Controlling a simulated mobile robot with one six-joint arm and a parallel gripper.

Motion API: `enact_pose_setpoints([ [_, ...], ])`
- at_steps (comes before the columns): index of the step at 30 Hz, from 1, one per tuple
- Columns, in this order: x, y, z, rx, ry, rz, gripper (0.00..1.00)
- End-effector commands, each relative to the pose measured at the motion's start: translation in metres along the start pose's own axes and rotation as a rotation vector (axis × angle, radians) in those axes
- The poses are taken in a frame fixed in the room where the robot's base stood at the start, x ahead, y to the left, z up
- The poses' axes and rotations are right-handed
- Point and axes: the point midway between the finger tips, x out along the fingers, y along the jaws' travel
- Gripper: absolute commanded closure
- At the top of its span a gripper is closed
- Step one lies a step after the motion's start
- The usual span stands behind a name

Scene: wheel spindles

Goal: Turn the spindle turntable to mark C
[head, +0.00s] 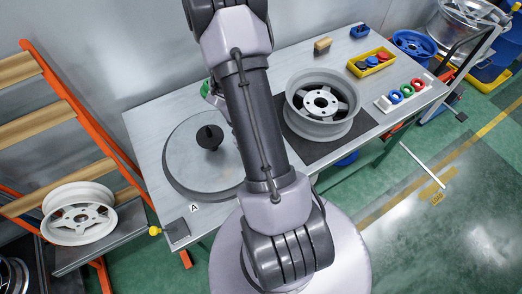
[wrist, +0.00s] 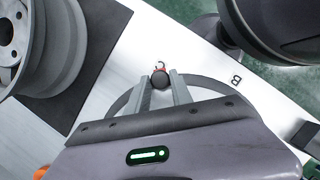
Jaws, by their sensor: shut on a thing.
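The spindle turntable (head: 187,163) is a round grey disc at the left of the workbench, with a black spindle (head: 209,137) standing at its middle. A white label A (head: 195,208) lies by its front edge. In the wrist view, my gripper (wrist: 161,84) is shut on a dark round knob (wrist: 159,79) with a small red part at its far side. The turntable rim (wrist: 119,104) curves beside the fingers, and a label B (wrist: 236,79) lies on the bench to the right. My arm hides the gripper and knob in the head view.
A grey wheel (head: 321,116) lies on a dark mat (head: 316,151) right of the turntable. A yellow tray (head: 371,62), coloured rings (head: 407,91) and a tan block (head: 322,45) are farther right. A white wheel (head: 78,222) rests on the left rack.

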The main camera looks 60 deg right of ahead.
Motion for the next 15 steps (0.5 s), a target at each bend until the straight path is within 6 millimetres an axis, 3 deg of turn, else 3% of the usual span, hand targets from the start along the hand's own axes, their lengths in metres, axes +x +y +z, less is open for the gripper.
enact_pose_setpoints([
  [5, -0.0001, 0.0003, -0.0006, 0.000, 0.002, 0.001, 1.00],
  [6, -0.0001, 0.0002, -0.0006, 0.001, 0.002, 0.001, 0.67],
  [9, -0.0001, 0.0001, -0.0005, 0.001, 0.001, 0.001, 0.51],
  [15, -0.0001, -0.0001, -0.0003, 0.001, 0.001, 0.000, 0.51],
])
